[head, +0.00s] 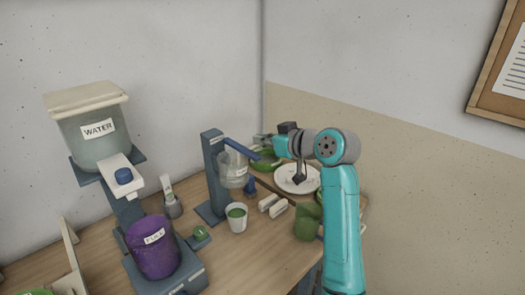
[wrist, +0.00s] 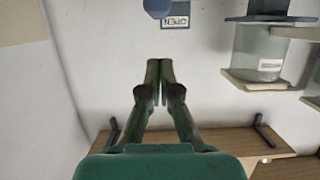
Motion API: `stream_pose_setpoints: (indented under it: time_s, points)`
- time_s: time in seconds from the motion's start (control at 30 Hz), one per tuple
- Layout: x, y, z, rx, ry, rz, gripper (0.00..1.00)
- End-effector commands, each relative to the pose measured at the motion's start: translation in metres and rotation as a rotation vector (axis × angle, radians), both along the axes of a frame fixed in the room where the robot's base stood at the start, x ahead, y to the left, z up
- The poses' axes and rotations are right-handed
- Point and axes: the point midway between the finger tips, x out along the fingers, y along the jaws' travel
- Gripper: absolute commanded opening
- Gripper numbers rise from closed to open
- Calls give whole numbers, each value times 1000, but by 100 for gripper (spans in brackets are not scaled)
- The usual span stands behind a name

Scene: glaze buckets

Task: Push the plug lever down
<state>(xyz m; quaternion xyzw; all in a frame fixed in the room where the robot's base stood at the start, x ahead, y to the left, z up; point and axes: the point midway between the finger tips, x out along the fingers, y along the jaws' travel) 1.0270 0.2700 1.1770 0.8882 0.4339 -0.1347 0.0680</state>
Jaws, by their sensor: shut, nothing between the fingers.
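A blue lever (head: 241,149) slopes down to the right from the top of a blue-grey stand (head: 214,175), above a clear vessel (head: 233,170). It looks like the plug lever. Beyond the fingertips there, a blue rounded part (wrist: 157,8) shows at the top edge beside an upside-down OPEN label (wrist: 175,23). Whether that part belongs to the lever I cannot tell.
A WATER tank (head: 98,130) and a purple FULL bucket (head: 153,246) stand at the left. A green crumpled-looking container (head: 308,222) stands near my arm.

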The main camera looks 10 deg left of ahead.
Motion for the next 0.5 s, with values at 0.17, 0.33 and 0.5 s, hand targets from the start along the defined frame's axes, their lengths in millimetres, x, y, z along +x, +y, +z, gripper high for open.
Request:
stream_pose_setpoints:
  time_s: [0.17,0.33,0.5]
  points:
    - [-23,-33,6,0,0,-5,0]
    - [-40,-54,14,1,-1,-4,0]
    - [-50,-66,18,1,-1,-3,0]
